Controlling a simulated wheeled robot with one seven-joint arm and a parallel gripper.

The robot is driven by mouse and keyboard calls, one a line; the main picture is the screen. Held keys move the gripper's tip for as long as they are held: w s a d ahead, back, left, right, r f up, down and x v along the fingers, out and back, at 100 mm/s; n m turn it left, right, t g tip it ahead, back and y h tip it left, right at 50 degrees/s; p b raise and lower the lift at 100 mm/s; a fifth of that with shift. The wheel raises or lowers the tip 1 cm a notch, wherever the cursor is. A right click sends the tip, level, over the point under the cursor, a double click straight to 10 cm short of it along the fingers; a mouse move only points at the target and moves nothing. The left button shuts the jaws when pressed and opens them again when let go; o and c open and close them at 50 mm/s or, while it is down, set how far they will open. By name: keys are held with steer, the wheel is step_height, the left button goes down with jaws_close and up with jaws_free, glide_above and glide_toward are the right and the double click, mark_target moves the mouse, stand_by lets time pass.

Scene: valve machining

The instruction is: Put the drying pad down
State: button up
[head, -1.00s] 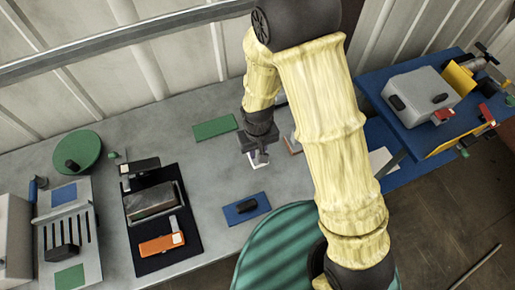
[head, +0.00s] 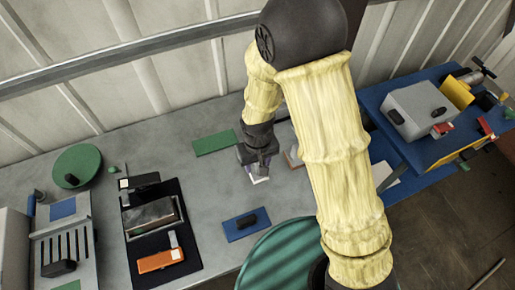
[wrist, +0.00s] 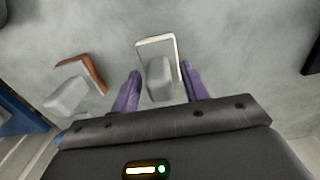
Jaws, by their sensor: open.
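A light grey block-shaped pad (wrist: 159,72), seemingly the drying pad, rests on the grey table beside a white angled edge strip (wrist: 156,41). My gripper (wrist: 162,85) has two purple fingers spread apart, one on each side of this pad in the wrist view. I cannot tell whether either finger touches it. In the head view my gripper (head: 258,168) is low over the table, and a white piece (head: 259,180) shows just below it. The gripper hides most of the pad there.
A second grey block (wrist: 68,97) with a brown edge strip (wrist: 95,72) is close by on the left in the wrist view. A green plate (head: 214,143) and a blue plate (head: 246,225) lie nearby. A black mat (head: 190,247) with tools is farther left.

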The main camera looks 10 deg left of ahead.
step_height(320, 180, up, 11)
steer(key=shift+f, duration=0.1)
stand_by(0.3)
stand_by(0.6)
steer(key=d+r+m+t, duration=0.1)
steer(key=d+r+m, duration=0.1)
steer(key=d, duration=0.9)
steer(key=s+d+r+m+t, duration=0.1)
steer(key=d+m, duration=0.3)
steer(key=d, duration=0.7)
steer(key=shift+s+r+t, duration=0.25)
steer(key=shift+r+t, duration=0.05)
steer(key=shift+r, duration=0.2)
steer(key=shift+d, duration=0.1)
steer(key=shift+c, duration=0.2)
